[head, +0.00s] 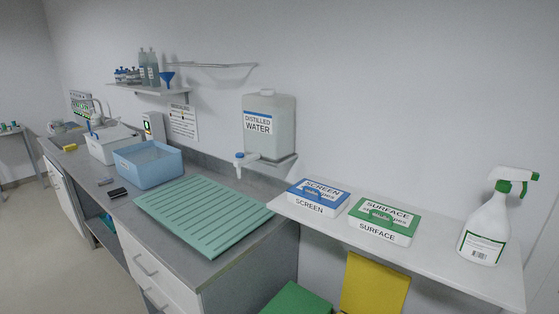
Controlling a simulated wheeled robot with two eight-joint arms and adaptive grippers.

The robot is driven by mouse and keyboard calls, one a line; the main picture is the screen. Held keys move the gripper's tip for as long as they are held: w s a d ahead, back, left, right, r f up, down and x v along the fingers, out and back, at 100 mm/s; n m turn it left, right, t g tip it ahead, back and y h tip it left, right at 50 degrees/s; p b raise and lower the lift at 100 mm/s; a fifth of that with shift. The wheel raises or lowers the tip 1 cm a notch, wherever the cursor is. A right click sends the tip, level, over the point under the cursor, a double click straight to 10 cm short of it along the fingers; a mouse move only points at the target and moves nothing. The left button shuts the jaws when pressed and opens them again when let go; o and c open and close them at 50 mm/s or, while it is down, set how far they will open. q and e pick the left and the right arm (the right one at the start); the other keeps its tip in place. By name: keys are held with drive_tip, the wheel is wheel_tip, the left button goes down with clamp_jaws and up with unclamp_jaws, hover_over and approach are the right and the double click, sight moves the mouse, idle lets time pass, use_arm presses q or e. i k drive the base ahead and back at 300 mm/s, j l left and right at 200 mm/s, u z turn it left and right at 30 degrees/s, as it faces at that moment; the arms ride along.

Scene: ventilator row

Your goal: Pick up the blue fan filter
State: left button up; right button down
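I cannot make out a blue fan filter in the head view. Two small dark and grey pieces lie on the counter, a black one (118,193) and a grey one (105,182), in front of the blue basin (149,179). They are too small to identify. The basin stands open on the grey counter, and its inside is only partly visible. Neither of my grippers shows in the view.
A ribbed green mat (204,211) covers the counter's near part. A distilled water tank (269,123) sits on a wall bracket. The right shelf (428,266) holds a blue SCREEN wipes box (318,197), a green SURFACE wipes box (383,221) and a spray bottle (487,227).

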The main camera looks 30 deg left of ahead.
sight(102, 181)
drive_tip(key=j+z, duration=0.2)
drive_tip(key=j, duration=0.45)
drive_tip(key=j+z, duration=0.15)
drive_tip(key=j, duration=0.5)
drive_tip(key=k+j+z, duration=0.2)
drive_tip(key=j, duration=0.4)
drive_tip(key=j+z, duration=0.2)
drive_tip(key=j, duration=0.45)
